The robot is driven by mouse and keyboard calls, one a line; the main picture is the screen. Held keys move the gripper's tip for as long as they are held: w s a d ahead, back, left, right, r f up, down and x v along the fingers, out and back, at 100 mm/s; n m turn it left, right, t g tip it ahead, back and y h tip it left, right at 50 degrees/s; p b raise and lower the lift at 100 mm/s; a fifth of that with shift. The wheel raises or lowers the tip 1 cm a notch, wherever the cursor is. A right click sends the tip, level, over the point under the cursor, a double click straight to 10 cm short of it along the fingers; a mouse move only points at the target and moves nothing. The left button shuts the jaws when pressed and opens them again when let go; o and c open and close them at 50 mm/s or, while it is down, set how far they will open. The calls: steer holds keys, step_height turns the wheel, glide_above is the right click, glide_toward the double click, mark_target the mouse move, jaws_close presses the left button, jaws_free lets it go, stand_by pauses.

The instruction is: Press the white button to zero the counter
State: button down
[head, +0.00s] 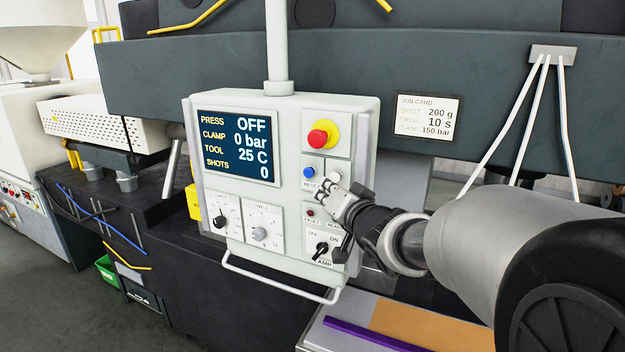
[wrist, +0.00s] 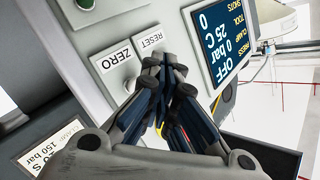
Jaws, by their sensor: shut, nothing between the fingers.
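The control panel (head: 290,190) carries a screen (head: 237,145) that reads OFF, 0 bar, 25 C and SHOTS 0. The white button (head: 334,177) is right of the blue button (head: 309,172), just above my gripper's fingertips. In the wrist view the white button (wrist: 130,84) shows partly beside the ZERO label (wrist: 118,59), left of my fingers. My gripper (head: 326,190) is shut and empty, close in front of the panel; it also shows in the wrist view (wrist: 164,66), near the RESET label (wrist: 148,41). The blue button is hidden there. I cannot tell whether the fingertips touch the panel.
A red stop button (head: 321,134) on yellow sits above the buttons. A fault lamp (head: 310,212) and a black clamp switch (head: 321,248) are below. Two dials (head: 260,233) are at lower left. A handle bar (head: 280,288) runs under the panel. A job card (head: 427,116) hangs at right.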

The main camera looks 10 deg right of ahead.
steer(key=shift+s+a+b, duration=0.35)
steer(key=shift+s+a, duration=0.3)
steer(key=shift+s, duration=0.25)
steer(key=shift+s+a+b, duration=0.3)
steer(key=shift+s+a, duration=0.35)
steer(key=shift+s, duration=0.25)
steer(key=shift+f, duration=0.1)
steer(key=s+d+f+n+g+h+b, duration=0.1)
steer(key=s+d+f+g+h+b, duration=0.1)
steer(key=s+f+b, duration=0.5)
steer(key=s+d+f+g+h+b, duration=0.2)
steer(key=s+f+b, duration=0.25)
steer(key=f, duration=0.45)
steer(key=s+a+f+n+g+b, duration=0.1)
steer(key=s+f+n+g+b, duration=0.1)
steer(key=s+f, duration=0.8)
steer(key=s+a+f+n+g+y+b, duration=0.1)
steer(key=s+f+g+b, duration=0.4)
steer(key=s+f, duration=0.5)
steer(key=s+a+n+b, duration=0.1)
steer(key=s+b, duration=0.1)
steer(key=shift+s+n+g, duration=0.3)
steer(key=shift+s, duration=0.1)
